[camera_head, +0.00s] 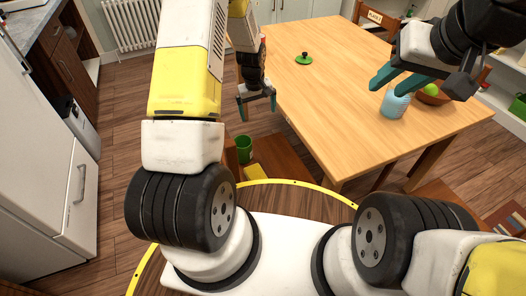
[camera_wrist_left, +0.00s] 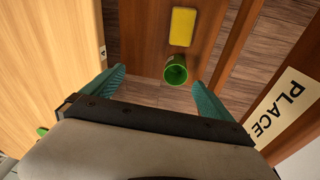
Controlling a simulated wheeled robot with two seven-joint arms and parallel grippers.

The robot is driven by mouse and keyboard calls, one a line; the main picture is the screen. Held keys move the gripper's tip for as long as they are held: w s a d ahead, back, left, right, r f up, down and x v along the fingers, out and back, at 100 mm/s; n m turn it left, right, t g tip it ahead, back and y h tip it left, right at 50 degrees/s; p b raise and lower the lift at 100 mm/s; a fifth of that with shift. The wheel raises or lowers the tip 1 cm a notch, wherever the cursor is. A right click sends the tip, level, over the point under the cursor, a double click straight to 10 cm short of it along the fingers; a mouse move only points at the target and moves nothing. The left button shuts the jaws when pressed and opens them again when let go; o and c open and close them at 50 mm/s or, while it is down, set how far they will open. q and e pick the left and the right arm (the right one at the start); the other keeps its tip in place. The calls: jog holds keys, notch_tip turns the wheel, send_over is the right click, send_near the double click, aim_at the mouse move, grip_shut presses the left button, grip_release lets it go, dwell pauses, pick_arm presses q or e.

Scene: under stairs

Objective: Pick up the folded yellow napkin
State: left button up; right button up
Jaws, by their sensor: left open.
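In the left wrist view the napkin (camera_wrist_left: 182,26) shows whole, as a flat yellow rectangle at the top. My left gripper (camera_head: 257,106) is open and empty above the chair, beside the table edge. In its wrist view the fingers (camera_wrist_left: 158,80) are wide apart and the napkin lies beyond them. My right gripper (camera_head: 404,82) is over the table with its fingers apart, in front of a light blue jar (camera_head: 394,106).
A green cup (camera_head: 244,148) stands next to the napkin; it shows in the wrist view (camera_wrist_left: 176,70). The wooden table (camera_head: 335,60) holds a green lid-like object (camera_head: 304,59) and a bowl (camera_head: 436,97) with green fruit. A "PLACE" label (camera_wrist_left: 278,113) is at the wrist view's right.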

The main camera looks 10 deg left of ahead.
pick_arm(q)
notch_tip(320, 180, down, 12)
jog(key=f+g, duration=0.1)
jog(key=n, duration=0.2)
send_over(257, 174)
jog(key=shift+g, duration=0.4)
jog(key=f, duration=1.4)
jog(key=shift+s+d+f, duration=0.15)
jog(key=shift+d, duration=0.05)
jog(key=f, duration=0.6)
jog(key=shift+a+f, duration=0.2)
jog(key=shift+f, duration=0.1)
jog(key=c, duration=1.5)
jog(key=shift+o, duration=0.2)
notch_tip(257, 174, up, 10)
jog(key=shift+r, duration=0.1)
